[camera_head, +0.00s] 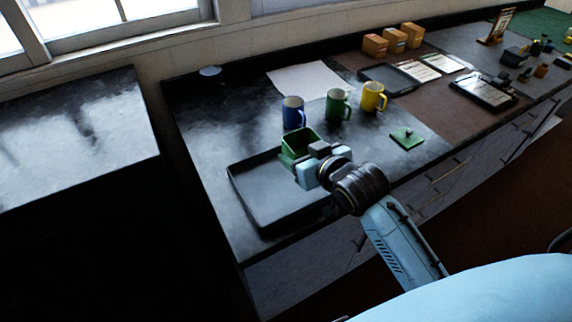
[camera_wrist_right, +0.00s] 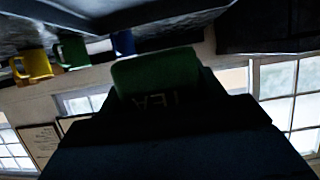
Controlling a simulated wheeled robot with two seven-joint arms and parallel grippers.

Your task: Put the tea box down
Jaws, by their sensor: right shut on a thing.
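The tea box (camera_head: 298,143) is a green, open-topped box. In the head view it overlaps the back right part of the black tray (camera_head: 250,208). My right gripper (camera_head: 312,158) is shut on its near side. A green lid with a knob (camera_head: 407,138) lies on the counter to the right. My left gripper is not in view.
Blue (camera_head: 293,112), green (camera_head: 338,105) and yellow (camera_head: 373,97) mugs stand behind the box. A white sheet (camera_head: 305,78) lies behind them. The tray's left part is empty.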

